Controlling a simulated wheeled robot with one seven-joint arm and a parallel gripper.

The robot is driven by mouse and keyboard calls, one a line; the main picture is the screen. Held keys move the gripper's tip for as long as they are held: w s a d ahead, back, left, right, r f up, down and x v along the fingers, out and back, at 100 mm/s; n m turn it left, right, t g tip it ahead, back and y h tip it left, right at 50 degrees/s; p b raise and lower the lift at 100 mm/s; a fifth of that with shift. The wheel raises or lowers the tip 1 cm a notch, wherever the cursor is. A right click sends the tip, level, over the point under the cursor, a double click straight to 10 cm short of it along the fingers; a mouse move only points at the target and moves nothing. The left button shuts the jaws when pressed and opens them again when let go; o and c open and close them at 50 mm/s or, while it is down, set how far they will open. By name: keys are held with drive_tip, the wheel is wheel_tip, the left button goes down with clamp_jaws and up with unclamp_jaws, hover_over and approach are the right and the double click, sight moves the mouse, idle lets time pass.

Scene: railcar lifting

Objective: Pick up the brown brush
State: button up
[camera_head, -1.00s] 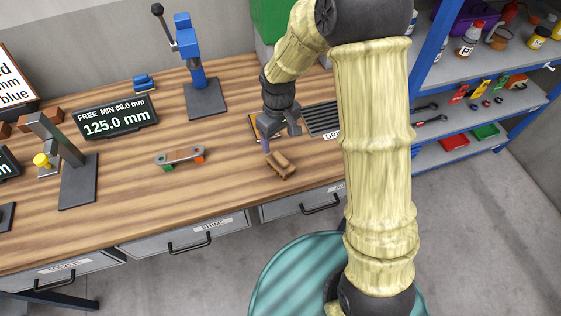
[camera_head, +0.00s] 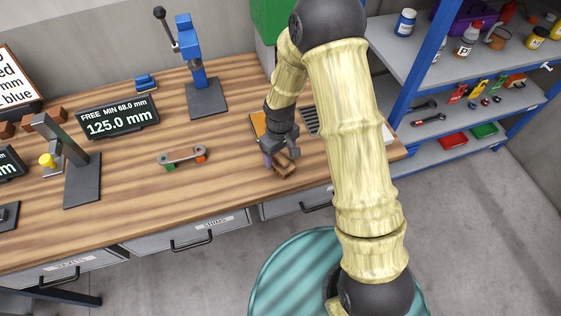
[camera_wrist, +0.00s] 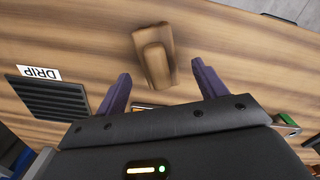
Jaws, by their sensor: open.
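The brown brush (camera_head: 284,170) lies on the wooden bench near its front edge, partly covered by my gripper in the head view. In the wrist view the brush (camera_wrist: 153,58) lies just beyond my fingertips, roughly centred between them, with its lower end near the gap. My gripper (camera_head: 281,157) is above and beside the brush, pointing down. In the wrist view my gripper (camera_wrist: 160,82) has its two purple fingers spread apart with nothing between the tips. I cannot tell the exact height of the fingers above the bench.
A dark grated drip tray (camera_wrist: 58,100) lies near the brush. A grey link with coloured ends (camera_head: 182,158) lies to the left on the bench. A blue press (camera_head: 200,80) and a display (camera_head: 117,118) stand farther back. The bench between link and brush is clear.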

sight(281, 156)
drive_tip(key=shift+d+f+p, duration=0.1)
drive_tip(key=shift+f+p, duration=0.55)
drive_tip(key=shift+f, duration=1.4)
drive_tip(key=shift+s, duration=0.1)
drive_tip(key=c, duration=1.2)
drive_tip(key=shift+c, duration=0.2)
drive_tip(key=shift+r, duration=0.15)
wheel_tip(281, 156, up, 10)
drive_tip(key=b, duration=0.2)
drive_tip(key=shift+b, duration=0.3)
